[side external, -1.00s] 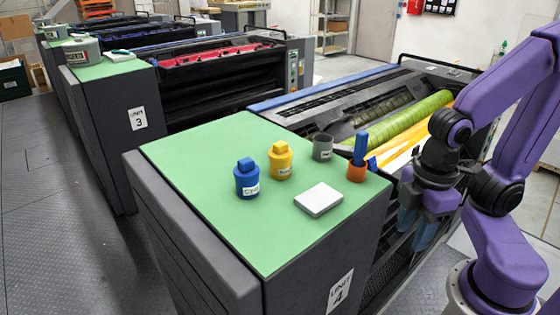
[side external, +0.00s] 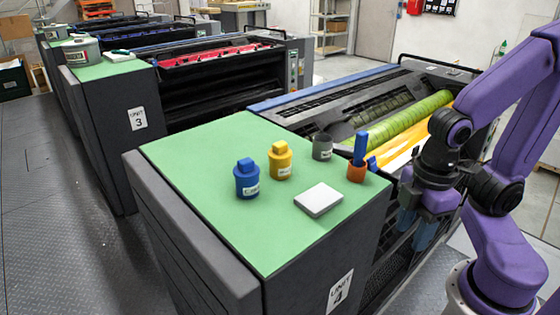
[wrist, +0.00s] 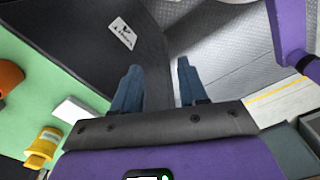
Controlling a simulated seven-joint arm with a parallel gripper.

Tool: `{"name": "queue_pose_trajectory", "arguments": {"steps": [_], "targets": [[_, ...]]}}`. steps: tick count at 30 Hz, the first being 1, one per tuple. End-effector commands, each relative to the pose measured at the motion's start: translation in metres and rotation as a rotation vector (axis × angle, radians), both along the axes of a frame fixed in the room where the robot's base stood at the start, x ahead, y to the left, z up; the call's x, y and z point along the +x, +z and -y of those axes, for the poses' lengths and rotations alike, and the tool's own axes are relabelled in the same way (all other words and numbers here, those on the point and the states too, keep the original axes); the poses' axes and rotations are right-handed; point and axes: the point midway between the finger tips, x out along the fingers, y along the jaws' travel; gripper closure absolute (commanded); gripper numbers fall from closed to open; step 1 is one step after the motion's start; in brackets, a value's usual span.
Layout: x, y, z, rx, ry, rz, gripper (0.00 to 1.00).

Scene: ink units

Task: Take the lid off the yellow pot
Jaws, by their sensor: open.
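The yellow pot (side external: 280,167) stands upright on the green top of unit 4, with its yellow lid (side external: 280,148) on it. In the wrist view the yellow pot (wrist: 43,147) shows at the lower left. My gripper (side external: 422,226) hangs to the right of the green top, beside the press and well away from the pot. In the wrist view its two blue fingers (wrist: 157,84) are apart with nothing between them.
The green top (side external: 225,235) also bears a blue pot (side external: 246,181) left of the yellow one, a grey cup (side external: 322,147), an orange cup (side external: 356,173) holding a blue object (side external: 361,147), and a white block (side external: 318,200). The top's front left is clear.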

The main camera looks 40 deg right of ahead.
Motion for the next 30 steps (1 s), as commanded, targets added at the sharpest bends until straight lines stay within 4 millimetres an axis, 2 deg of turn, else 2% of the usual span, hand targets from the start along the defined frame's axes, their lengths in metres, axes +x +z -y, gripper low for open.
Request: {"name": "queue_pose_trajectory", "arguments": {"steps": [1, 2, 10, 14, 17, 24, 30], "targets": [[0.0, 0.0, 0.0, 0.0, 0.0, 0.0, 0.48], [0.0, 0.0, 0.0, 0.0, 0.0, 0.0, 0.43], [0.0, 0.0, 0.0, 0.0, 0.0, 0.0, 0.43], [0.011, 0.007, -0.008, 0.0, 0.009, 0.002, 0.43], [0.033, 0.021, -0.022, -0.001, 0.031, 0.003, 0.43], [0.111, 0.066, -0.056, -0.01, 0.12, 0.005, 0.43], [0.178, 0.102, -0.069, -0.019, 0.196, 0.004, 0.43]]}}
